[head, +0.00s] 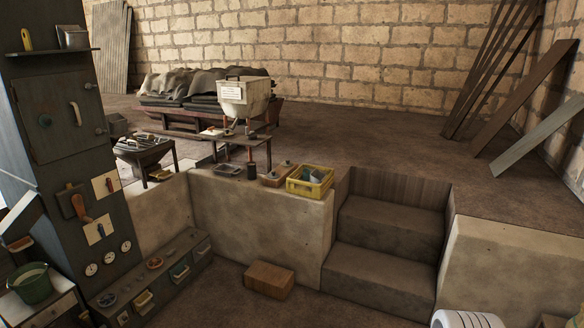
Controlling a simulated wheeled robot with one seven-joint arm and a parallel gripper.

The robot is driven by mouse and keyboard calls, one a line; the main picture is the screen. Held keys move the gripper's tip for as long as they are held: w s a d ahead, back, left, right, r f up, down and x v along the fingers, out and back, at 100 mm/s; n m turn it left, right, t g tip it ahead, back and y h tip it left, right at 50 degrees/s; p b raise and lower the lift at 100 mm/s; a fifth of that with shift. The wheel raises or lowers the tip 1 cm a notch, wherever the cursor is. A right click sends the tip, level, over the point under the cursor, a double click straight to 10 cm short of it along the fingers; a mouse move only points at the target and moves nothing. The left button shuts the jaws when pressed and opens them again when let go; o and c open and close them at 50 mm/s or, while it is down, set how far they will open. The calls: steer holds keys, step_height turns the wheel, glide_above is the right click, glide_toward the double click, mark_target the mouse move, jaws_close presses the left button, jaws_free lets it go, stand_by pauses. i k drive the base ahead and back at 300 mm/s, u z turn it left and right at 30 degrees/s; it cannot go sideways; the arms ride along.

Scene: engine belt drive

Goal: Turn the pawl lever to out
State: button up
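A tall dark cabinet (55,100) stands at the left. A lever with an orange-brown handle (82,208) is mounted on its front, and the handle hangs downward. Two pale plates sit beside it, an upper plate (106,184) and a lower plate (99,231), each with a small dark piece on it. No label reading "pawl" or "out" is legible, so I cannot tell which of these is the pawl lever or how it is set. My gripper is not in view.
Round gauges (108,257) sit low on the cabinet. A low drawer bench (190,243), a green bucket (30,283) and a wooden block (269,279) stand nearby. Steps (380,264) lead up to a raised floor with a yellow crate (310,187). Some lower floor is clear.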

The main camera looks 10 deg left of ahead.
mark_target(108, 184)
steer(key=u, duration=0.45)
steer(key=i, duration=1.25)
steer(key=u, duration=1.35)
steer(key=i, duration=1.95)
steer(key=u, duration=0.85)
steer(key=i, duration=0.65)
steer(key=u, duration=0.4)
